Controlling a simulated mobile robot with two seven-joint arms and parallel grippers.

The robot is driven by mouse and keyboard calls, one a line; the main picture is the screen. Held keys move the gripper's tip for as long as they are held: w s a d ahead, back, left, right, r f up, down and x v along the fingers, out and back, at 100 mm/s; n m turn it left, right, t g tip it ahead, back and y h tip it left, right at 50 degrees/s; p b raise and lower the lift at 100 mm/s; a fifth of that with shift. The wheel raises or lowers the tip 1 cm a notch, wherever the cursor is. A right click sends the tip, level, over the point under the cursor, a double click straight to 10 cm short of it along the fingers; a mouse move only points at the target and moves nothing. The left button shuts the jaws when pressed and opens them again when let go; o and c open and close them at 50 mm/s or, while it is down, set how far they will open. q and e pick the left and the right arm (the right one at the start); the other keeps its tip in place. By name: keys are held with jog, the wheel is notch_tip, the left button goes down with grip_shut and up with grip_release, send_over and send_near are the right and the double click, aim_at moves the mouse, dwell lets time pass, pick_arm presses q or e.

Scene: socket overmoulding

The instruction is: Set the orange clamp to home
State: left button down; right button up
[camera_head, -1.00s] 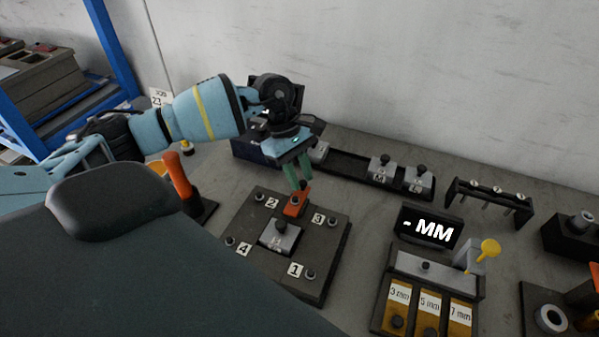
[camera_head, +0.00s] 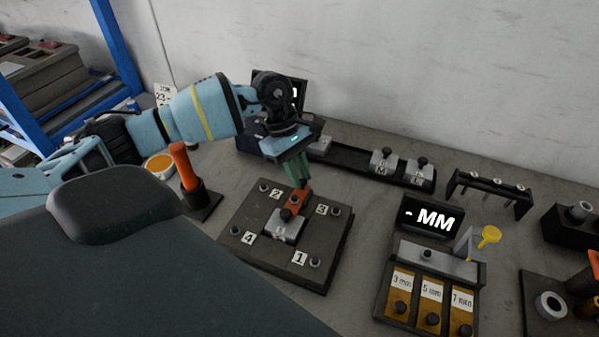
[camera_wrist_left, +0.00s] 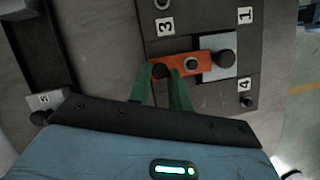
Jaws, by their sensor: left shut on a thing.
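The orange clamp (camera_head: 297,200) sits on the dark square plate (camera_head: 250,255) with numbered labels 1 to 4. One end of the clamp lies over the edge of the grey metal block (camera_head: 283,228) in the plate's middle. In the left wrist view the orange clamp (camera_wrist_left: 185,66) reaches towards the block's black knob (camera_wrist_left: 223,58). My left gripper (camera_head: 302,183) comes from above, its green fingers shut on the clamp's dark knob at the far end. The fingers (camera_wrist_left: 163,80) also show in the left wrist view. My right gripper is not in view.
A rail (camera_head: 345,165) with grey blocks runs behind the plate. A "- MM" display (camera_head: 432,219) and a rack of mm-marked pieces (camera_head: 384,310) stand to the right. An orange-handled tool (camera_head: 183,165) stands upright at left.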

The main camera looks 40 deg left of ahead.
pick_arm(q)
jog(key=shift+s+f, duration=0.1)
jog(key=shift+s, duration=0.05)
jog(key=c, duration=1.6)
grip_release()
jog(key=o, duration=0.3)
jog(key=shift+s, duration=0.15)
jog(key=shift+r, duration=0.2)
jog(key=shift+w+a+r, duration=0.15)
jog(key=shift+w+r, duration=0.05)
jog(key=shift+r, duration=0.15)
jog(key=v, duration=0.6)
jog(key=shift+a+r+b, duration=0.2)
jog(key=shift+r+b, duration=0.15)
jog(key=shift+b, duration=0.05)
jog(key=shift+s+f, duration=0.1)
